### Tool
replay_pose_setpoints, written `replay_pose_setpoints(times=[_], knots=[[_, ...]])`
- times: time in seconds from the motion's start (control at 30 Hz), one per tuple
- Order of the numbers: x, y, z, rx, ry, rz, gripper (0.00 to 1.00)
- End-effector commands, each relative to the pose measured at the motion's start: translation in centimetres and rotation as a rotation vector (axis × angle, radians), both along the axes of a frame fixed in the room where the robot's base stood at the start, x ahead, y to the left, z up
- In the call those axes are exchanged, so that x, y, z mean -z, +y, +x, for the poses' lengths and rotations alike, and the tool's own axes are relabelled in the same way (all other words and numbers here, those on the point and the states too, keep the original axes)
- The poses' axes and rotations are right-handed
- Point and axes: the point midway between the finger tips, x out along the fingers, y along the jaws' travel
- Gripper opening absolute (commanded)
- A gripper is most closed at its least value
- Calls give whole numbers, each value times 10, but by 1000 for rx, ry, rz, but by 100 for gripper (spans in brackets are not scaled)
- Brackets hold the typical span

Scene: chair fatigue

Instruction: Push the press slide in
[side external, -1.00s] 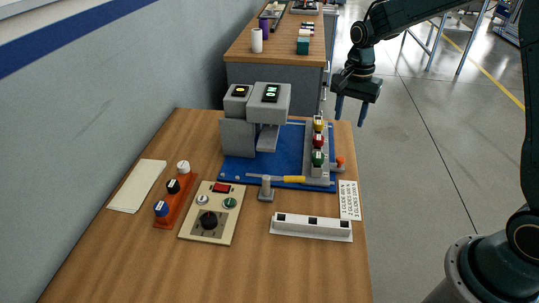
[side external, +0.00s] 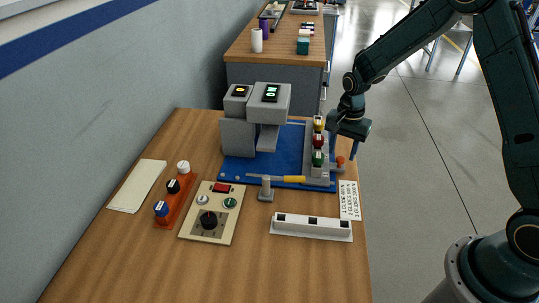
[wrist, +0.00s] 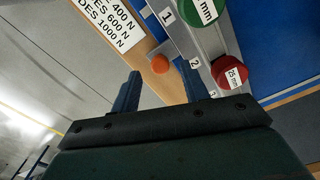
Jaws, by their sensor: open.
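The grey press (side external: 268,112) with lit displays stands on a blue base plate (side external: 289,145). At its right is a grey rail or slide (side external: 321,180) carrying yellow, red and green pieces, with an orange knob (side external: 340,160) at its right side. In the wrist view the orange knob (wrist: 160,65) is beside the numbered grey strip (wrist: 188,45). My gripper (side external: 343,143) is open and empty near the table's right edge, close to the knob. In the wrist view my fingers (wrist: 162,88) point toward the knob, which appears between them; contact cannot be told.
A label card (side external: 349,200) and a white rack (side external: 311,228) lie in front of the rail. A control panel (side external: 212,212) and a red knob holder (side external: 175,200) are at left. A yellow-handled tool (side external: 292,179) lies along the plate's front. The front table area is clear.

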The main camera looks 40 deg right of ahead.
Motion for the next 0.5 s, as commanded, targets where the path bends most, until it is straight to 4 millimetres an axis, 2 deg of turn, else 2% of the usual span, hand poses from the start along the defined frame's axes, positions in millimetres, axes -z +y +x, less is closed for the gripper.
replay_pose_setpoints(times=[0.2,0.5], knots=[[19,0,0,0,1,0,45],[24,0,0,0,0,0,45]])
